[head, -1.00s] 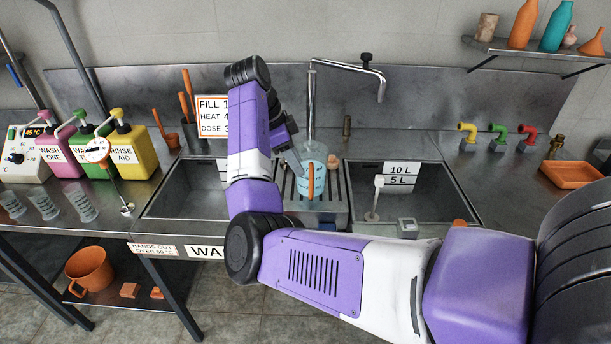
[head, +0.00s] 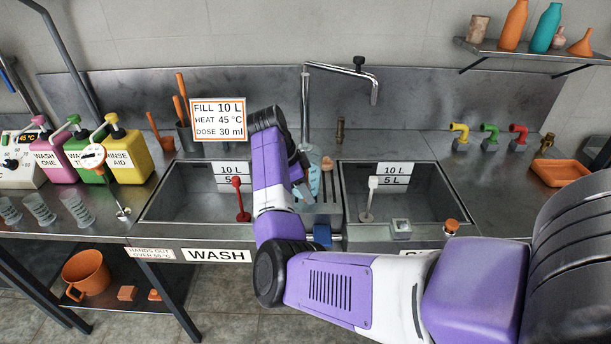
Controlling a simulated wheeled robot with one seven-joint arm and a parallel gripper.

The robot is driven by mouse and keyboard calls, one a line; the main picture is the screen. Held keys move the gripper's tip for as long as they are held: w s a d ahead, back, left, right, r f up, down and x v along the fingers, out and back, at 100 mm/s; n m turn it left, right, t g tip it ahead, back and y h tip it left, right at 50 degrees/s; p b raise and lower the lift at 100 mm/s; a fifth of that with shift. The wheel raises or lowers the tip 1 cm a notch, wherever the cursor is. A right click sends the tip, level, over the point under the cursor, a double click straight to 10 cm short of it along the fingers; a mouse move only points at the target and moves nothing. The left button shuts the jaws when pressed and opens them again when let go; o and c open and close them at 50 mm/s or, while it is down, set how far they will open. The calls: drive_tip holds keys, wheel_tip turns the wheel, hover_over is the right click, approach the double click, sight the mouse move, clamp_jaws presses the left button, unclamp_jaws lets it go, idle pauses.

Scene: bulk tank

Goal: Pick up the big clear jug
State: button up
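The big clear jug (head: 315,180) stands on the ribbed drainer between the two sinks. It looks pale blue and see-through. Most of it is hidden behind my arm and gripper; only a strip of its right side shows. My gripper (head: 303,190) is right at the jug, pointing down, with its dark body showing at the jug's left. Its fingertips are hidden, so I cannot tell whether they are open, shut or touching the jug.
The left sink (head: 190,200) and right sink (head: 420,205) flank the drainer. A tap (head: 307,110) rises behind the jug. A sign (head: 218,119) stands behind the left sink. Small clear measuring cups (head: 42,207) and coloured dispensers (head: 125,155) are at left.

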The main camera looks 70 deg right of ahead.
clamp_jaws()
drive_tip(key=shift+r, duration=0.1)
idle(1.2)
